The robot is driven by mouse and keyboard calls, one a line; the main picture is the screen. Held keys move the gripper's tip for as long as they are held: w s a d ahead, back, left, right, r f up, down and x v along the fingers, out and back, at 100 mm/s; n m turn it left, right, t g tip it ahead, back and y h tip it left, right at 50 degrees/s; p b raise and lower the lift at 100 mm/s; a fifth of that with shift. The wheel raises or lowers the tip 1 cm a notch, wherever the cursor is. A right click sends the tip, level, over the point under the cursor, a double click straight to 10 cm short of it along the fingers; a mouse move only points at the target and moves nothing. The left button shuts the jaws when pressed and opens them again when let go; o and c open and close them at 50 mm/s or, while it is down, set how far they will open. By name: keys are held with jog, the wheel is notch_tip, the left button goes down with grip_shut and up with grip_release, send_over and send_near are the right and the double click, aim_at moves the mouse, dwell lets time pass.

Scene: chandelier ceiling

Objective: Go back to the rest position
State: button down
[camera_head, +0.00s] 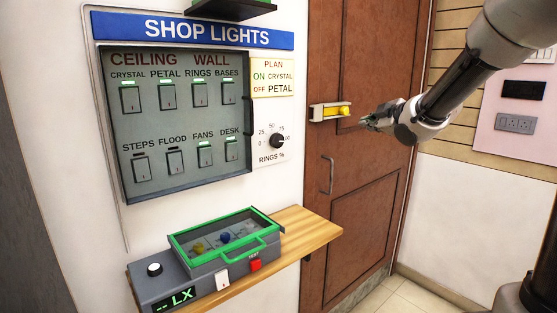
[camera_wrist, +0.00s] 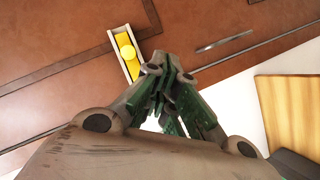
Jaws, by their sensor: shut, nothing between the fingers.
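My gripper (camera_head: 368,123) hangs in the air in front of the brown door (camera_head: 354,215), at the right of the head view. Its fingers are closed together with nothing between them. In the wrist view, my gripper (camera_wrist: 172,75) points at the door, and its fingers meet near the picture's middle. A small tray-like holder with a yellow ball or knob (camera_head: 344,111) is on the door, just left of my fingertips. The same yellow knob (camera_wrist: 128,53) shows left of the fingers in the wrist view, apart from them.
A switch panel (camera_head: 180,125) titled SHOP LIGHTS is on the left wall, with a RINGS dial (camera_head: 277,141) beside it. Below, a wooden shelf (camera_head: 318,231) bears a grey box with a green-framed clear lid (camera_head: 228,236). A door handle (camera_head: 327,175) sticks out. A socket plate (camera_head: 515,123) is at right.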

jog(key=s+d+f+m+g+h, duration=0.3)
jog(key=s+d+f+m, duration=0.15)
jog(key=s, duration=0.35)
jog(key=s+d+f+m+g+h, duration=0.2)
jog(key=s+d+f+m+g, duration=0.3)
jog(key=s, duration=0.3)
jog(key=s+a+m+g+y, duration=0.1)
jog(key=s+a+m, duration=0.1)
jog(key=s, duration=0.8)
jog(key=s+a+m, duration=0.2)
jog(key=s+a, duration=0.1)
jog(key=s, duration=0.8)
jog(key=shift+s+a+f+m+g+y, duration=0.15)
jog(key=shift+s+f+m+g+y, duration=0.15)
jog(key=shift+f+m+g+y, duration=0.1)
